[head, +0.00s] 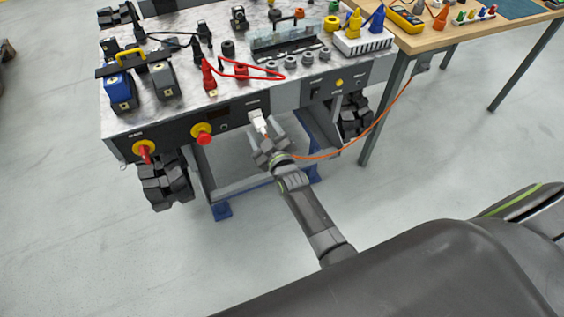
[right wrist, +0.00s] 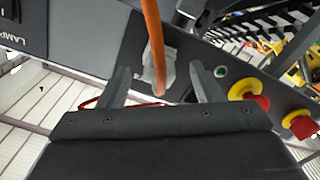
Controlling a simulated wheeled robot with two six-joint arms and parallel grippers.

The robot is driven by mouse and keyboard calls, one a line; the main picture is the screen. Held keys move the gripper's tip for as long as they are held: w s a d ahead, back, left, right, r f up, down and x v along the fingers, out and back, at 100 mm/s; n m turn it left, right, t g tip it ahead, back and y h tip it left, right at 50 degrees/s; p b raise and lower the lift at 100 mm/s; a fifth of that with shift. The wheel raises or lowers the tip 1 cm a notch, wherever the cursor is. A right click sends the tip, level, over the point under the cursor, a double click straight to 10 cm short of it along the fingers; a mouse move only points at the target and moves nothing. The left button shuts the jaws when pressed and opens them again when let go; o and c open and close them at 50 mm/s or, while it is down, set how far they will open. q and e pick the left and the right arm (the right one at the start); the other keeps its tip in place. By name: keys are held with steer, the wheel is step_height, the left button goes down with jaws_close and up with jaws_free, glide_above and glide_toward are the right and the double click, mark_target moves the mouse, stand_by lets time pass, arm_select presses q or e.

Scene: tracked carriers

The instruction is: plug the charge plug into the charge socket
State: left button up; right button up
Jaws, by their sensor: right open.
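The charge plug (head: 257,121) is a pale block on the dark front panel of the carrier, under a small label. It also shows in the right wrist view (right wrist: 171,70), with its orange cable (right wrist: 154,40) coming off it. The charge socket is hidden behind the plug, and I cannot tell how deep the plug sits. My right gripper (head: 264,141) is just in front of the plug. In the right wrist view its fingers (right wrist: 157,72) are spread apart on either side of the plug, with gaps between. My left gripper is not in view.
Red stop knobs (head: 203,134) stick out left of the plug. Black tracks (head: 163,183) flank the carrier frame. The floor in front is clear.

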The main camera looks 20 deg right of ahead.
steer(key=s+p, duration=0.1)
steer(key=s, duration=0.2)
steer(key=shift+s+d+r, duration=0.1)
steer(key=shift+s+r, duration=0.05)
steer(key=shift+s, duration=0.15)
arm_select(q)
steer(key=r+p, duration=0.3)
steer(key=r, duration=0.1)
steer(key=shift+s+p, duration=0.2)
steer(key=shift+p, duration=0.15)
arm_select(e)
steer(key=s, duration=1.2)
steer(key=shift+s+d, duration=0.2)
